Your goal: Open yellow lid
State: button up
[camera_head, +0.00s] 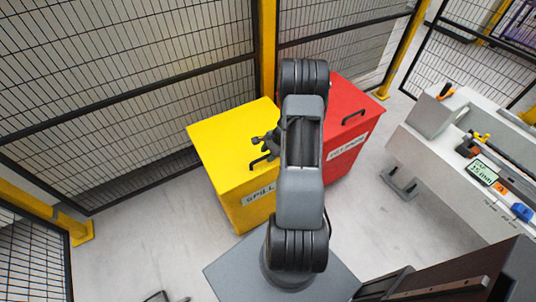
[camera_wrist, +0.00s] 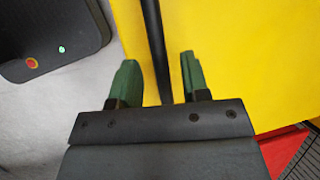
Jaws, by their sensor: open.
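The yellow bin with its flat yellow lid (camera_head: 227,140) stands left of centre in the head view, labelled "SPILL" on its front. The lid lies flat and closed, and its yellow surface fills much of the wrist view (camera_wrist: 230,45). A dark handle (camera_head: 262,158) sits near the lid's front edge. In the wrist view the dark handle bar (camera_wrist: 155,50) runs between my two green fingertips. My gripper (camera_wrist: 160,80) is open, with the bar between the fingers and a gap visible on the right side. In the head view my gripper (camera_head: 266,143) is at the lid by the handle, partly hidden by my arm.
A red bin (camera_head: 349,112) with a dark handle stands right beside the yellow one. Mesh fence panels (camera_head: 120,70) with yellow posts rise behind and left. A grey workbench (camera_head: 450,160) with tools stands at the right. The floor at the left is clear.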

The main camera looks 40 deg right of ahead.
jog(key=shift+w+a+f, duration=0.1)
jog(key=shift+f, duration=0.2)
grip_shut()
dwell(0.5)
